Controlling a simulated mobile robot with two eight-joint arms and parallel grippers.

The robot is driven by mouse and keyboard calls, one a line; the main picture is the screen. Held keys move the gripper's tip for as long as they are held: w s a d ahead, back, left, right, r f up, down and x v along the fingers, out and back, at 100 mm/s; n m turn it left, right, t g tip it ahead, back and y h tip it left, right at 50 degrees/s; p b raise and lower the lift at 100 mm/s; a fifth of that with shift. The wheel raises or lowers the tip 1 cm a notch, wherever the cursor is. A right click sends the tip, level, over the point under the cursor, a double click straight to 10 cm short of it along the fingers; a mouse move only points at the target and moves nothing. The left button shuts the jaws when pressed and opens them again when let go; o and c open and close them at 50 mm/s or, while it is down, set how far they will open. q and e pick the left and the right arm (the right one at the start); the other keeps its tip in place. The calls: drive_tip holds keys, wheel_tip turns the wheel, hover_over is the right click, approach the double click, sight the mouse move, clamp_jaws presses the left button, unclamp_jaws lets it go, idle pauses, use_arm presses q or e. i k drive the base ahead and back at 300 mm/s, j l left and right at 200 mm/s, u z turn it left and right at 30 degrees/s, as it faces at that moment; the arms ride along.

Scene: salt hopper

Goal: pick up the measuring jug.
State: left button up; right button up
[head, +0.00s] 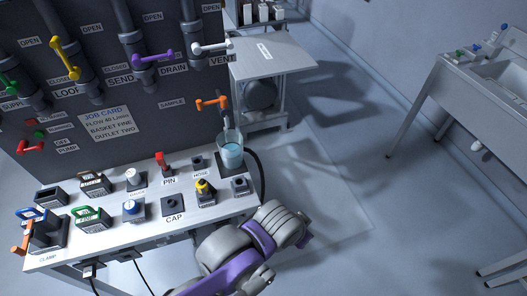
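The measuring jug (231,152) is a clear vessel with pale blue liquid in it. It stands upright on a dark square pad at the back right corner of the white bench, below the orange-handled sample tap (213,103). A grey and purple arm of mine lies across the lower middle of the head view, in front of the bench's right end and apart from the jug. I see no gripper fingers on it. Neither gripper can be made out in this view.
The white bench (150,240) holds several small fittings, including a red pin (160,160) and a yellow-topped part (205,188) near the jug. A dark valve panel (150,115) rises behind. A black hose (259,172) runs beside the jug. Floor to the right is clear.

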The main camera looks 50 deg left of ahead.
sight(229, 143)
drive_tip(key=i+l+u, duration=0.25)
drive_tip(key=i+l, duration=0.65)
drive_tip(key=i+u, duration=0.2)
drive_tip(key=u, duration=0.2)
drive_tip(key=i+u, duration=0.25)
drive_tip(key=u, duration=0.15)
drive_tip(key=i+u, duration=0.2)
drive_tip(key=u, duration=0.2)
drive_tip(key=i+l+u, duration=0.15)
drive_tip(key=u, duration=0.2)
drive_tip(key=i+u, duration=0.15)
drive_tip(key=u, duration=0.25)
drive_tip(key=i+l+u, duration=0.1)
drive_tip(key=u, duration=0.25)
drive_tip(key=i+l+u, duration=0.15)
drive_tip(key=u, duration=0.25)
drive_tip(key=i+l+u, duration=0.2)
drive_tip(key=u, duration=0.2)
drive_tip(key=i+l+u, duration=0.15)
drive_tip(key=u, duration=0.2)
drive_tip(key=i+l+u, duration=0.15)
drive_tip(key=l+u, duration=0.2)
drive_tip(key=i+l+u, duration=0.1)
drive_tip(key=l+u, duration=0.2)
drive_tip(key=i+l+u, duration=0.2)
drive_tip(key=l, duration=0.2)
drive_tip(key=l+u, duration=0.15)
drive_tip(key=l, duration=0.25)
drive_tip(key=k, duration=0.05)
